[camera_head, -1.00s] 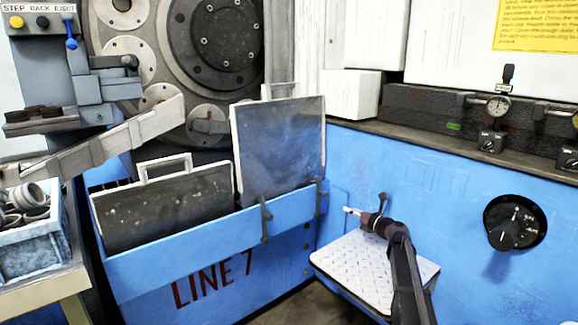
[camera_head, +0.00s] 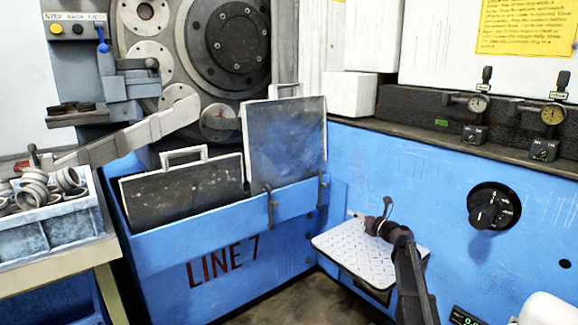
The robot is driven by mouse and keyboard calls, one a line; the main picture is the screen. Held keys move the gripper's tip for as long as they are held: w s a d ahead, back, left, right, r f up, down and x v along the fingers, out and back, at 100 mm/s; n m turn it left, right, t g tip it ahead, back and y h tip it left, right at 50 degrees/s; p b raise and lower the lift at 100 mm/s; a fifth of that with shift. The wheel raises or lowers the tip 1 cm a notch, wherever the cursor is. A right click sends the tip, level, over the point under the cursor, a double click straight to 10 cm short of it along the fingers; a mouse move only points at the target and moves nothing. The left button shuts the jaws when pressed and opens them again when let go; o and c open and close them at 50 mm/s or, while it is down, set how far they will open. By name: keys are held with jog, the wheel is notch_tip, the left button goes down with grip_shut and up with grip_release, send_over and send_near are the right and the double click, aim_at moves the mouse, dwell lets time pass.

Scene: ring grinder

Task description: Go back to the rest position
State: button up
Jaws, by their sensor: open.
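My gripper (camera_head: 362,216) is at the end of my dark arm, low and right of centre in the head view. It is over or close to the white speckled tray plate (camera_head: 345,258) fixed on the blue machine front. Its jaws are small in the picture and look empty. My arm rises from the bottom edge and hides part of the plate.
The blue LINE 7 bin (camera_head: 225,262) with two dark panels stands left of my arm. A crate of metal rings (camera_head: 50,230) sits on a table at far left. A black rotary knob (camera_head: 493,208) and dial gauges (camera_head: 478,104) are at right.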

jog(key=s+a+f+n+g+p, duration=0.1)
jog(key=s+a+n, duration=0.1)
jog(key=s+n, duration=0.1)
jog(key=s+a+f+n+g+p, duration=0.1)
jog(key=s+a+n+g, duration=0.1)
jog(key=s+a+n, duration=0.1)
jog(key=s+a+f+n+g+p, duration=0.1)
jog(key=s+a+n+g, duration=0.1)
jog(key=s+a+n, duration=0.1)
jog(key=shift+s+f+n, duration=0.1)
jog(key=shift+s+n, duration=0.2)
jog(key=shift+n, duration=0.4)
jog(key=s+a+f+n+g+h+p, duration=0.2)
jog(key=s+f+n+g+h+p, duration=0.1)
jog(key=s+n, duration=0.6)
jog(key=s+a+f+n+g+h+p, duration=0.1)
jog(key=s+f+n+g+h+p, duration=0.2)
jog(key=s+n, duration=0.6)
jog(key=s+d+r+n+g+h+p, duration=0.1)
jog(key=s+d+n+g+h, duration=0.15)
jog(key=s, duration=0.35)
jog(key=s+d+r+n+g+h+p, duration=0.1)
jog(key=s+n+h+p, duration=0.15)
jog(key=s, duration=0.35)
notch_tip(320, 180, up, 38)
jog(key=p, duration=3.6)
jog(key=shift+f, duration=0.2)
jog(key=shift+d, duration=0.1)
